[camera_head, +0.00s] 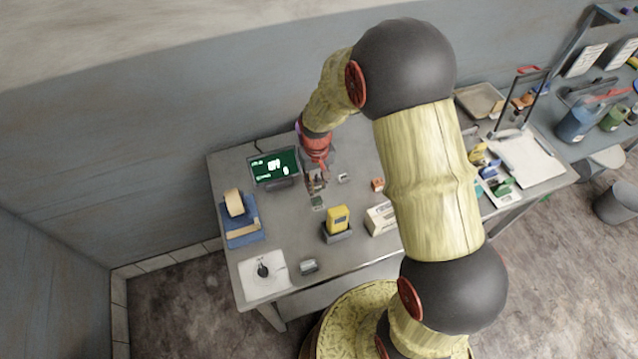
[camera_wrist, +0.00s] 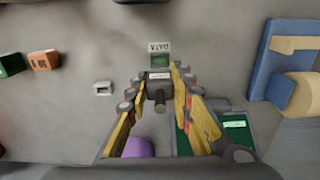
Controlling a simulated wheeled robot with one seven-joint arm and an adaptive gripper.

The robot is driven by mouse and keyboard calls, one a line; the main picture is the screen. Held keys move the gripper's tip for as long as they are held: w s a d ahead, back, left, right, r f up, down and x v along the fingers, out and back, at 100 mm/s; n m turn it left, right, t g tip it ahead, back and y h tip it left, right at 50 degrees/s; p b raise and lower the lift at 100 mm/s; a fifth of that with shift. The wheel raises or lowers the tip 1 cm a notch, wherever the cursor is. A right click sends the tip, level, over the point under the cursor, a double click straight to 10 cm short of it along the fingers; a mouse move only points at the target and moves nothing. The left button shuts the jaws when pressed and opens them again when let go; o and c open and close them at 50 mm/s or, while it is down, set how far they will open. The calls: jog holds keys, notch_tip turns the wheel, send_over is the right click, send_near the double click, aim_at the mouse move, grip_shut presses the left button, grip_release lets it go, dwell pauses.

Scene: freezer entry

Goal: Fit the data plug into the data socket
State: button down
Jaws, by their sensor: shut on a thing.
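The data plug (camera_wrist: 158,87) is a small dark block with a short round stub, held between my gripper's yellow fingers in the wrist view. My gripper (camera_wrist: 161,74) is shut on it above the table; it also shows in the head view (camera_head: 317,187). The data socket (camera_wrist: 160,61) is a small grey unit with a green face and a DATA label, upside down in the wrist view. It lies just beyond the fingertips there, and appears just below my gripper in the head view (camera_head: 317,202). The plug appears apart from the socket; its height above the table is hard to judge.
A monitor (camera_head: 274,167) stands close left of my gripper. A small white socket-like piece (camera_wrist: 103,88) and an orange block (camera_wrist: 44,61) lie to the other side. A yellow device (camera_head: 338,217) stands nearer the front.

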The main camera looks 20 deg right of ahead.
aim_at(317, 176)
jog(key=shift+f, duration=0.1)
jog(key=shift+f+b, duration=1.25)
jog(key=shift+f, duration=0.7)
jog(key=shift+f+b, duration=0.8)
jog(key=shift+f, duration=0.55)
dwell(0.5)
jog(key=c, duration=1.5)
grip_release()
jog(key=shift+r, duration=0.1)
notch_tip(317, 176, up, 12)
jog(key=shift+f, duration=0.1)
jog(key=shift+s, duration=0.1)
